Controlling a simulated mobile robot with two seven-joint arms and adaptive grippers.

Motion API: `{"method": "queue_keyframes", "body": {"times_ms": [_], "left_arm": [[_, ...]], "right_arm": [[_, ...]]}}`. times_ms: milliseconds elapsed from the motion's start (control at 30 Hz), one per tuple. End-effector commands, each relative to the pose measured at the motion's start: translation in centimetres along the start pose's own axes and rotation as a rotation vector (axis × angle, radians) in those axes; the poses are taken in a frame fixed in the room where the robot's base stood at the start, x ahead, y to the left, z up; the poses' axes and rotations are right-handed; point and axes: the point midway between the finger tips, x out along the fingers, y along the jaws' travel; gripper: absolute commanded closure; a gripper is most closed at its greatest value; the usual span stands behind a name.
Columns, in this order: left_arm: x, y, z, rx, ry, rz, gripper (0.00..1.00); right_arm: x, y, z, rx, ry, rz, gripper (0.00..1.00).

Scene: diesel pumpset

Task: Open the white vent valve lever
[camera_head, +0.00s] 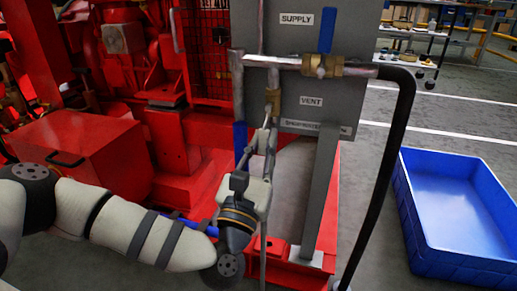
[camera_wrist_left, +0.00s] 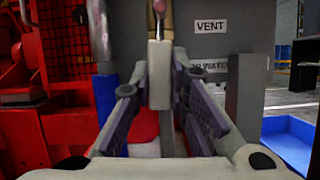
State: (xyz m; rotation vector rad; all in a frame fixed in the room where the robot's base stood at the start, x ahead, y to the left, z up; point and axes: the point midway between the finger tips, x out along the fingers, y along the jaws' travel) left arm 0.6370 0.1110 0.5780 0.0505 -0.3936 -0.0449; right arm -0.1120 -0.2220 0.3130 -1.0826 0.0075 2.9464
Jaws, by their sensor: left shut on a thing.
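The white vent valve lever (camera_wrist_left: 160,78) hangs down below its brass valve (camera_wrist_left: 160,22), under the grey pipe and left of the VENT label in the left wrist view. In the head view the brass vent valve (camera_head: 272,99) shows above my left gripper (camera_head: 264,138). That gripper points up at the lever from below. In the left wrist view its two fingers (camera_wrist_left: 161,82) come in on both sides of the lever, shut on it. The gripper hides much of the lever in the head view. My right gripper is in neither view.
A blue lever (camera_head: 327,32) stands upright at the supply valve. Another blue handle (camera_head: 240,138) is just left of my gripper. A grey post (camera_head: 322,190) and a black hose (camera_head: 389,170) stand right. A blue crate (camera_head: 407,205) lies on the floor; red machinery fills the left.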

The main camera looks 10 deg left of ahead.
Motion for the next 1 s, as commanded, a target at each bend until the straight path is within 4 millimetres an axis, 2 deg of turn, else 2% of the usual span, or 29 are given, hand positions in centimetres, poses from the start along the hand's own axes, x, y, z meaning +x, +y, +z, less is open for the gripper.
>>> {"method": "queue_keyframes", "body": {"times_ms": [300,733,767,833,1000], "left_arm": [[-0.08,-0.45,-0.09,-0.065,0.002,0.027,1.0],[-0.06,-0.53,-0.02,-0.071,0.002,0.028,1.0],[-0.07,-0.53,-0.02,-0.071,0.002,0.028,0.78],[-0.06,-0.53,-0.01,-0.07,0.002,0.027,0.63],[-0.03,-0.52,0.01,-0.069,0.001,0.027,0.63]], "right_arm": [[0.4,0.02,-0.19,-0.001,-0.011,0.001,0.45],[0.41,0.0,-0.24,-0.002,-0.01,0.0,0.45],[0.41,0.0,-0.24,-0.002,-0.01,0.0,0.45],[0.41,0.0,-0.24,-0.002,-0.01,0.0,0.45],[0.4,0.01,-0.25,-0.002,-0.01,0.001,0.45]]}}
